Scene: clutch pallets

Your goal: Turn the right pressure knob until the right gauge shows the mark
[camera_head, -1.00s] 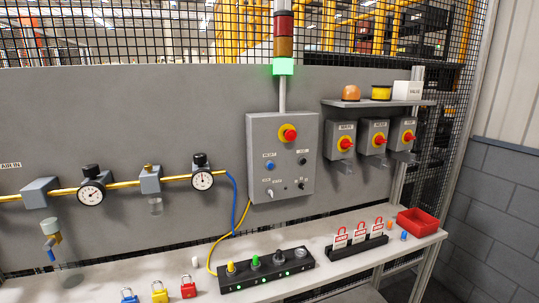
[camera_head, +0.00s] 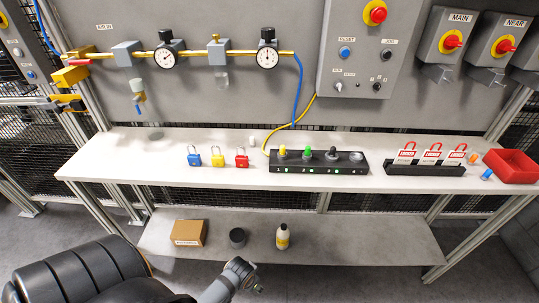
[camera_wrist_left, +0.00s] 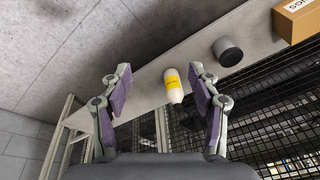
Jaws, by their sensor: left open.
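The right pressure knob (camera_head: 267,35) is black and sits on top of the right regulator on the yellow pipe. The right gauge (camera_head: 267,58), a round white dial, is just below it; its needle and mark are too small to read surely. The left knob (camera_head: 165,37) and left gauge (camera_head: 165,59) are alike, further left. My left gripper (camera_head: 243,277) is at the bottom of the head view, low in front of the bench and far from the knob. In the left wrist view its fingers (camera_wrist_left: 160,80) are spread and empty. My right gripper is not in view.
The white bench (camera_head: 110,162) below the pipe holds padlocks (camera_head: 217,158), a black indicator strip (camera_head: 318,169), a tag rack (camera_head: 425,170) and a red bin (camera_head: 511,166). The lower shelf (camera_head: 350,240) holds a box (camera_head: 189,233), a dark cup (camera_head: 237,238) and a bottle (camera_head: 283,237).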

